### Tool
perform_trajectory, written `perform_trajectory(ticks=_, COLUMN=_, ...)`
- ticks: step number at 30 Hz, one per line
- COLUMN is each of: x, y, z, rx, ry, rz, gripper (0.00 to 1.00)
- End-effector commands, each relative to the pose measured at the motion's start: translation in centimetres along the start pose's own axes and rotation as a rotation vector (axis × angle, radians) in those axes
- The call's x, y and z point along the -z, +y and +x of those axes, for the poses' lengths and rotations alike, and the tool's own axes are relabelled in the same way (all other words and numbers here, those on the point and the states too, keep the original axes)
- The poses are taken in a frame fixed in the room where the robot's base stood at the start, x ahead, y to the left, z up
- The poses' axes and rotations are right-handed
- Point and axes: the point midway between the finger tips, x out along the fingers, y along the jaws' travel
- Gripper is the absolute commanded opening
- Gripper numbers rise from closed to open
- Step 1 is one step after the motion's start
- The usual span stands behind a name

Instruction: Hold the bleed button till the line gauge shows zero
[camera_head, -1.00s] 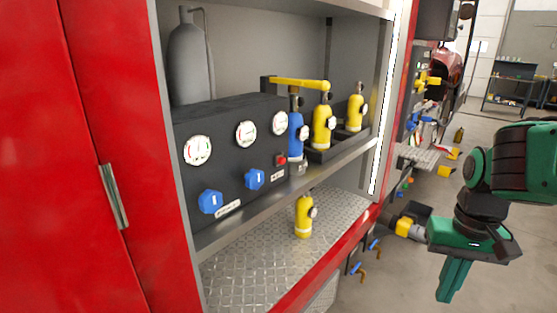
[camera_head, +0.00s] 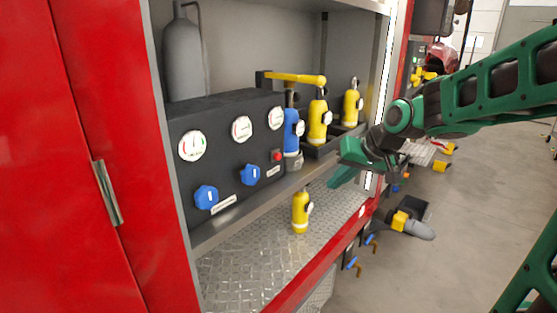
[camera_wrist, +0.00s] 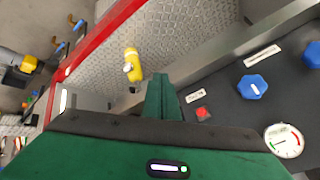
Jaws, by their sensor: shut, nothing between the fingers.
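The red button (camera_head: 277,155) sits at the right end of the dark panel (camera_head: 232,108), above a small white label too small to read. In the wrist view the button (camera_wrist: 202,113) lies just right of my shut fingers. My gripper (camera_head: 335,183) is shut and empty, in front of the cabinet, right of the button and apart from it. Three round gauges line the panel: left (camera_head: 193,146), middle (camera_head: 241,129) and right (camera_head: 275,118). I cannot tell which is the line gauge. One gauge (camera_wrist: 284,140) also shows in the wrist view; its reading is unclear.
Two blue knobs (camera_head: 206,197) (camera_head: 249,174) sit below the gauges. A blue bottle (camera_head: 291,133) stands under a yellow arm (camera_head: 296,78) beside the button. Yellow bottles stand on the rack (camera_head: 318,123) and one (camera_head: 301,212) on the lower tread plate (camera_head: 250,262).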

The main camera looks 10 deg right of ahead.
Motion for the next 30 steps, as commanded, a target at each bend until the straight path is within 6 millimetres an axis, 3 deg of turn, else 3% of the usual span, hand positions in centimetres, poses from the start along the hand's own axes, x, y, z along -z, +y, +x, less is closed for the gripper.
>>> perform_trajectory(ticks=3, x=2.5, y=-2.6, z=1.1, rx=0.080, ry=0.043, rz=-0.020, gripper=0.00)
perform_trajectory(ticks=7, x=3.7, y=-4.3, z=1.5, rx=0.128, ry=0.069, rz=-0.029, gripper=0.00)
perform_trajectory(ticks=21, x=4.1, y=-4.7, z=1.6, rx=0.137, ry=0.075, rz=-0.031, gripper=0.00)
perform_trajectory(ticks=30, x=5.7, y=-6.4, z=3.3, rx=0.138, ry=0.075, rz=-0.033, gripper=0.00)
